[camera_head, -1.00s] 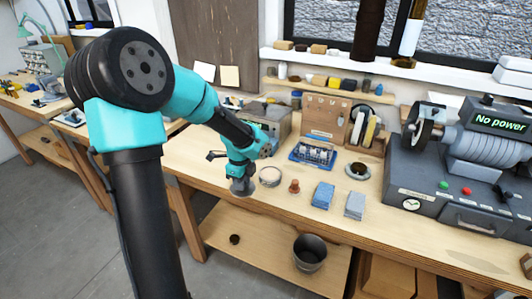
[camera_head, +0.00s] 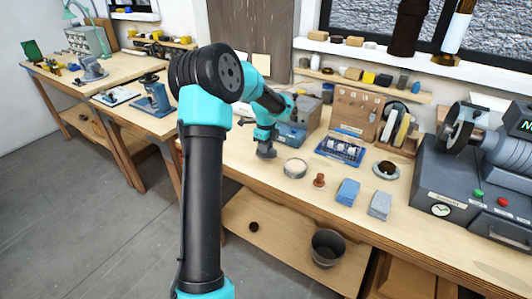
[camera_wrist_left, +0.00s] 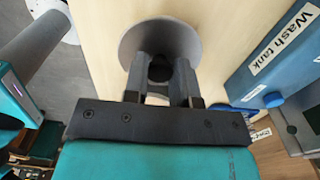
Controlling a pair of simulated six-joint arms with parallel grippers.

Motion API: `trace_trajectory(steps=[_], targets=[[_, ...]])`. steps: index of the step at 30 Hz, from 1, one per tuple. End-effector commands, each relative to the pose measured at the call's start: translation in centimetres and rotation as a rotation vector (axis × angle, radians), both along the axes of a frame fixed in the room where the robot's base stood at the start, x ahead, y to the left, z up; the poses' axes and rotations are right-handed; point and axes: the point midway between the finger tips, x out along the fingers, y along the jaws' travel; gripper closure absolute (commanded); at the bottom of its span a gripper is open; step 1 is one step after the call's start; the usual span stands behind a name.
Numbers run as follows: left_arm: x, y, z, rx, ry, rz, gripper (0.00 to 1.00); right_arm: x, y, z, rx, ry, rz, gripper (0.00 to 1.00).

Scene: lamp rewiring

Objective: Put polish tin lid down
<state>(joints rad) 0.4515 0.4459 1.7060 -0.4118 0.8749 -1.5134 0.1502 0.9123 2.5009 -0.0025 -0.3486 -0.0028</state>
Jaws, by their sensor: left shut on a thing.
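The polish tin lid is a grey round disc (camera_head: 266,153) with a knob in the middle. It is low at the bench's left end, by the open round tin (camera_head: 294,168) with pale contents. My left gripper (camera_head: 266,142) points straight down over it. In the left wrist view the fingers (camera_wrist_left: 160,72) are shut on the knob at the middle of the lid (camera_wrist_left: 160,31), with pale bench wood around it. Whether the lid touches the bench I cannot tell. My right gripper is not in view.
The wash tank (camera_wrist_left: 265,62) stands close to the lid's right in the wrist view. A brown knobbed piece (camera_head: 319,181), blue blocks (camera_head: 347,192) and a blue tray (camera_head: 340,150) lie to the right. The bench's left edge is near.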

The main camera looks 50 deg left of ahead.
Motion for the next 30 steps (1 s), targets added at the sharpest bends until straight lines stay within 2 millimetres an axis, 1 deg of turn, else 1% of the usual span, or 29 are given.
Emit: trace_trajectory(steps=[7, 10, 11, 15, 18, 30], targets=[[0.0, 0.0, 0.0, 0.000, 0.000, 0.000, 0.97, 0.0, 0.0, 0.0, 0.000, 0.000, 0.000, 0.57], [0.4, 0.4, -0.1, 0.000, 0.000, 0.001, 0.97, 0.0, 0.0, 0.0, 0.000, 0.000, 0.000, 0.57], [0.4, 0.5, -0.3, 0.000, 0.001, 0.001, 0.97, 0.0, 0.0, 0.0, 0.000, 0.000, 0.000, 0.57], [0.4, 0.4, -2.4, -0.002, 0.003, 0.000, 0.97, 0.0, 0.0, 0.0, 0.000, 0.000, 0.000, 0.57], [0.3, 0.5, -3.3, -0.001, 0.002, 0.001, 0.97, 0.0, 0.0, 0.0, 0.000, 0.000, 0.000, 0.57], [0.4, 0.4, -3.8, 0.000, 0.001, 0.000, 0.97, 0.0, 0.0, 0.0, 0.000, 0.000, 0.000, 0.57]])
